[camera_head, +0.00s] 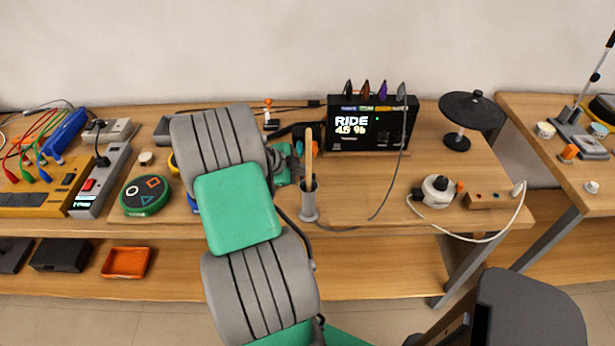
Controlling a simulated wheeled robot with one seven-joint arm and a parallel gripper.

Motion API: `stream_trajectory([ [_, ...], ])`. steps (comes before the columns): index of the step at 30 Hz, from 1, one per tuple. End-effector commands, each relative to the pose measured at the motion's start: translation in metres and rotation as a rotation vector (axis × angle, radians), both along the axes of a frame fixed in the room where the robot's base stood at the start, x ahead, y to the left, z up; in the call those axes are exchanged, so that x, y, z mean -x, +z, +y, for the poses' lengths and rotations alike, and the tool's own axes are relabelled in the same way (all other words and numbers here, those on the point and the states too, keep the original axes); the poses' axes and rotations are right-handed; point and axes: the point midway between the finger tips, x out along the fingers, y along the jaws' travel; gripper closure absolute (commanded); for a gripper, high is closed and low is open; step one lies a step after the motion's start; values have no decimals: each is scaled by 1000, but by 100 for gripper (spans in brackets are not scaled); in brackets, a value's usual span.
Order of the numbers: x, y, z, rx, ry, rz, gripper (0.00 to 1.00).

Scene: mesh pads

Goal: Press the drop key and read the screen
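A black box with a lit screen (352,125) stands at the back of the table. The screen shows "RIDE" in white, with a smaller line below that looks like "45 %", not sharp enough to be sure. I cannot make out a key marked drop. My grey and green arm reaches across the table from the front. My gripper (296,150) is at the arm's far end, left of the box and near a wooden stick; its fingers are mostly hidden, so its opening is unclear.
The wooden stick (308,152) stands in a grey holder (309,205). A round pad with coloured shapes (146,194) lies left of my arm. A black lamp-like disc (472,109) and white plug device (438,190) are at right.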

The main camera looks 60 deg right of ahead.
Motion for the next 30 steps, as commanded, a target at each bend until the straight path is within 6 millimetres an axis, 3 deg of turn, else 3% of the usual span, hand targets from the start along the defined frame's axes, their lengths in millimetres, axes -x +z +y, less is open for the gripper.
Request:
stream_trajectory([
  [25, 0, 18, 0, 1, 1, 0, 100],
  [30, 0, 35, 0, 1, 0, -1, 100],
])
